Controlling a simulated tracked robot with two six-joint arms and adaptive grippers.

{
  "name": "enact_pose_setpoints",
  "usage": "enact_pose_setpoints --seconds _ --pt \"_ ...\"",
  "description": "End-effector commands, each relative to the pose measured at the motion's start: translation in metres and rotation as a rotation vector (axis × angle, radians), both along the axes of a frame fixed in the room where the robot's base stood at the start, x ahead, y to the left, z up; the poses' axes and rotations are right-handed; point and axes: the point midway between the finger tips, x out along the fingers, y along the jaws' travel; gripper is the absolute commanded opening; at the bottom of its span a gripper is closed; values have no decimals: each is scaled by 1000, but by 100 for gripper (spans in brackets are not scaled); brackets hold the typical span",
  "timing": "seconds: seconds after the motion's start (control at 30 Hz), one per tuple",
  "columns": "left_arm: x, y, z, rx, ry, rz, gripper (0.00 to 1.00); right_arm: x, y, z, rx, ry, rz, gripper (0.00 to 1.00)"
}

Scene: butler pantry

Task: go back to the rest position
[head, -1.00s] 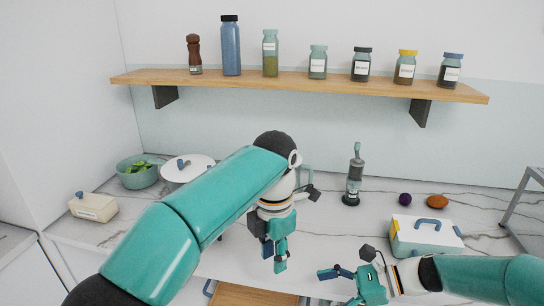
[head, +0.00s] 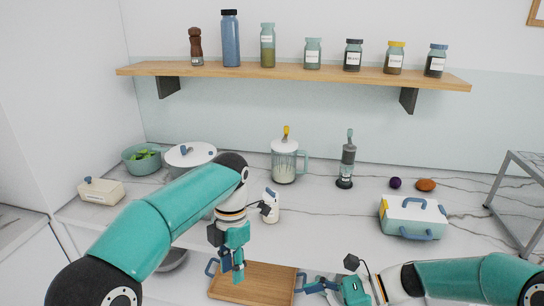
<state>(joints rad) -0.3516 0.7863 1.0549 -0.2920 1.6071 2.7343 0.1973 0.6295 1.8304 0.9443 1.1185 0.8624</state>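My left gripper (head: 232,270) hangs with its fingers down above the left part of a wooden tray (head: 262,283) at the counter's front. Its two fingers look apart, with nothing seen between them. My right gripper (head: 308,296) is low in the picture, just right of the tray, its fingers pointing left. They look apart and empty, but the lower finger is partly cut off by the picture's bottom edge.
A white bottle (head: 271,206) stands close behind my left gripper. A blender jug (head: 284,162), a grey grinder (head: 345,165) and a white-and-teal box (head: 411,217) stand farther back. A lidded pot (head: 188,155) is partly hidden by my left arm.

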Motion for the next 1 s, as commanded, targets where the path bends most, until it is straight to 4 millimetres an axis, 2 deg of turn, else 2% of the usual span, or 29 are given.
enact_pose_setpoints --seconds 0.03,0.17,0.27,0.37,0.4,0.5,0.6,0.7,0.8,0.9,1.0 --pt "-4 11 -16 9 44 16 33 -8 4 -9 -4 25 19 83" --pt "-19 36 -65 9 145 43 33 -33 12 -41 -45 84 69 83" --pt "-40 54 -118 -34 227 8 33 -64 18 -78 -115 115 135 83" --pt "-75 68 -181 -143 294 -103 33 -105 18 -125 -222 106 239 83" --pt "-93 71 -206 -201 304 -168 33 -123 16 -144 -269 85 293 83" --pt "-139 70 -257 -358 291 -351 33 -163 7 -184 -376 -1 434 83" --pt "-181 63 -291 -495 227 -547 33 -193 -4 -213 -456 -122 573 83" --pt "-216 54 -312 -596 130 -751 33 -213 -13 -234 -513 -262 703 83" --pt "-243 45 -325 -652 12 -969 33 -224 -21 -249 -553 -418 818 83" --pt "-262 37 -330 -666 -111 -1210 33 -227 -25 -259 -586 -582 914 83" --pt "-268 32 -332 -628 -236 -1464 33 -219 -28 -263 -620 -752 982 83"
